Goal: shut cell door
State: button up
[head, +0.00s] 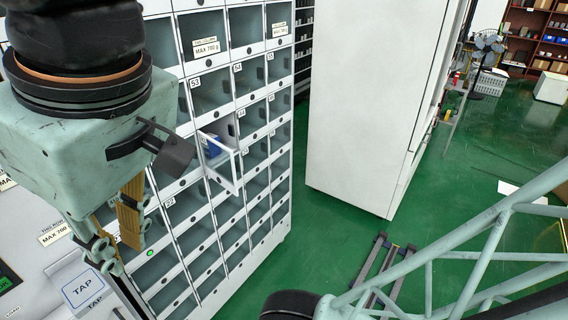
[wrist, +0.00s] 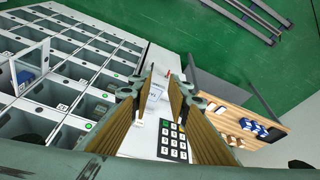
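One cell door (head: 231,170) in the white locker wall stands swung outward, a clear pane in a white frame. A blue item (head: 212,147) shows in that cell, behind the door. In the wrist view the open door (wrist: 37,60) is at the upper left, with the blue item (wrist: 25,77) beside it. My gripper (head: 118,228) is left of the door and apart from it, in front of the panel side of the machine. In the wrist view my gripper (wrist: 158,88) has its ribbed fingers spread, with nothing between them.
Rows of cells (head: 208,91) fill the locker wall; the others near the door look closed. A panel with a TAP sign (head: 84,289) and a keypad (wrist: 172,140) adjoin it. A tall white cabinet (head: 372,100) stands to the right. Green floor (head: 325,240) lies between.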

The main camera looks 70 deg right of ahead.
aim_at(226, 169)
jog(key=shift+d+f+g, duration=0.3)
jog(key=shift+f, duration=0.3)
jog(key=shift+c, duration=1.4)
jog(key=d+f+m+g+h+b, duration=0.1)
jog(key=d+f, duration=0.1)
jog(key=d, duration=0.1)
jog(key=w+d+f+m+g+h+b, duration=0.1)
jog(key=d+f+g, duration=0.1)
jog(key=d+f, duration=0.1)
jog(key=w+d+f+m+g+h+b, duration=0.1)
jog(key=d+f+g, duration=0.1)
jog(key=d, duration=0.2)
jog(key=shift+w+d+f+h, duration=0.25)
jog(key=shift+h, duration=0.05)
grip_shut()
jog(key=w+d+f+m+g+h+b, duration=0.1)
jog(key=w+d+f+g+h+b, duration=0.2)
jog(key=w+d+f+h, duration=0.3)
jog(key=w+d+f+m+g+h+b, duration=0.1)
jog(key=w+d+f+g+h+b, duration=0.1)
jog(key=w+d+f+h, duration=0.4)
jog(key=shift+w+d+f+g+h+b, duration=0.2)
jog(key=shift+w+d+f+b, duration=0.25)
jog(key=shift+w+d+f, duration=1.7)
jog(key=shift+w+d+f+g+h+b, duration=0.15)
jog(key=shift+w+d+f+b, duration=0.4)
jog(key=shift+w+d, duration=1.8)
jog(key=shift+s+d+f, duration=0.1)
jog(key=shift+s+d, duration=0.8)
jog(key=shift+d, duration=0.05)
